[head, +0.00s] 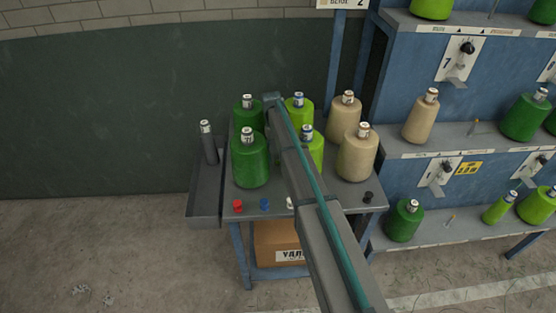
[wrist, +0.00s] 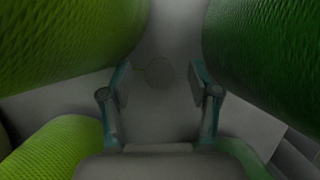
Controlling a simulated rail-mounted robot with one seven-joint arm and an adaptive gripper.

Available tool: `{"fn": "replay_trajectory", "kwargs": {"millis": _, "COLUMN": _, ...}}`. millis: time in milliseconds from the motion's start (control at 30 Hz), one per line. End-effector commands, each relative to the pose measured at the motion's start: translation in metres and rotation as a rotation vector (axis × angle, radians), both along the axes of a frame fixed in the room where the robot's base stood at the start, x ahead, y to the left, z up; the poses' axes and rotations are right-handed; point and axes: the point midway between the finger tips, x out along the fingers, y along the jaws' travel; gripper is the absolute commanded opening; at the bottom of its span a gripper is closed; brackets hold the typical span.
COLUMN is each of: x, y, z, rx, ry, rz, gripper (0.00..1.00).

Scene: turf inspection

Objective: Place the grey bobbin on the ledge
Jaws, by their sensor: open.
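A slim dark grey bobbin (head: 210,148) with a white top stands upright in the narrow grey side tray (head: 204,205) at the table's left end. Which surface the ledge is, I cannot tell for sure; the tray is a low shelf beside the table. My gripper (wrist: 160,82) is open and empty in the wrist view, between a light green cone on the left and a dark green cone on the right. In the head view my arm hides the fingers; its end is above the back of the table, to the right of the grey bobbin.
The table (head: 315,195) holds dark green cones (head: 250,160), light green cones (head: 300,110) and beige cones (head: 357,152), close around my arm. Small red, blue, white and black pieces lie along its front. A blue rack (head: 400,80) with more cones stands right.

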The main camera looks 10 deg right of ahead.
Motion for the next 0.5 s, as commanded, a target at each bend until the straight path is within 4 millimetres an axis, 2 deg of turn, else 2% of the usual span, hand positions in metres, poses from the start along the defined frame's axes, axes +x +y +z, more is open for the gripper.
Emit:
{"fn": "replay_trajectory", "kwargs": {"millis": 67, "x": 0.0001, "y": 0.0, "z": -0.0002, "rx": 0.0, "ry": 0.0, "rz": 0.0, "gripper": 0.62}}
{"fn": "replay_trajectory", "kwargs": {"millis": 367, "x": 0.0002, "y": 0.0, "z": 0.0, "rx": 0.0, "ry": 0.0, "rz": 0.0, "gripper": 0.12}}
{"fn": "replay_trajectory", "kwargs": {"millis": 500, "x": 0.0001, "y": 0.0001, "z": 0.0001, "rx": 0.0, "ry": 0.0, "rz": 0.0, "gripper": 0.03}}
